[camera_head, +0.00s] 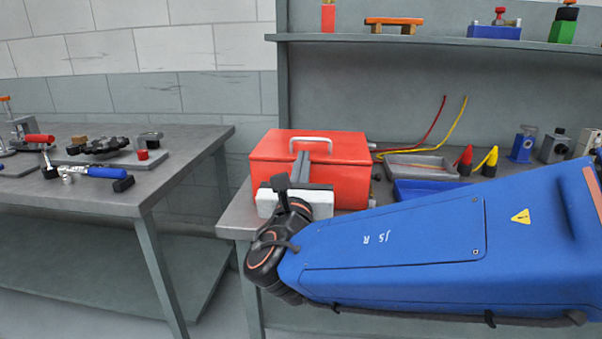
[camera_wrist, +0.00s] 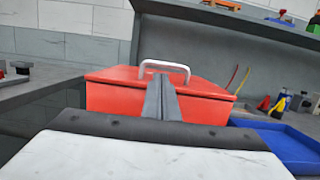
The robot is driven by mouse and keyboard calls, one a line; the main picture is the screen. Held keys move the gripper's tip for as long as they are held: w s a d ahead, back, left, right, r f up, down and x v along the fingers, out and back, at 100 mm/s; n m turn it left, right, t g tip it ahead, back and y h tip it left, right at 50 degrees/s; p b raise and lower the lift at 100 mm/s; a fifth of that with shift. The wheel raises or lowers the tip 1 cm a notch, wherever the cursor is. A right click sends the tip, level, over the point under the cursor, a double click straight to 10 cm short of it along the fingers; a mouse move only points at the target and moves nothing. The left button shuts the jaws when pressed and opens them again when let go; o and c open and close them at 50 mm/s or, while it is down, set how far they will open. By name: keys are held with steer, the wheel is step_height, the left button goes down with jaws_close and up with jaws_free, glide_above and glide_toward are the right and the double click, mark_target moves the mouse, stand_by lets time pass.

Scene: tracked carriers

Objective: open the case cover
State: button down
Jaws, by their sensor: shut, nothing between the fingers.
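The case is a red box (camera_head: 335,186) on the bench on the right in the head view. Its red cover (camera_head: 345,147) looks closed, with a pale handle (camera_head: 311,141) on top. In the wrist view the cover (camera_wrist: 108,76) and the handle (camera_wrist: 164,68) lie straight ahead. My gripper (camera_head: 303,158) is shut and empty, its fingers pointing at the case. In the wrist view the fingertips (camera_wrist: 160,82) overlap the near edge of the cover, below the handle. I cannot tell whether they touch it. My gripper and arm hide part of the case's front.
A grey tray (camera_head: 420,166) and a blue tray (camera_head: 412,189) lie right of the case, with red and yellow plugs (camera_head: 490,162) beyond. A shelf (camera_head: 440,41) runs above. A second table (camera_head: 75,189) with tools stands left, across a gap.

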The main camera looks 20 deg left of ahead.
steer(key=shift+x, duration=1.65)
steer(key=shift+r, duration=0.1)
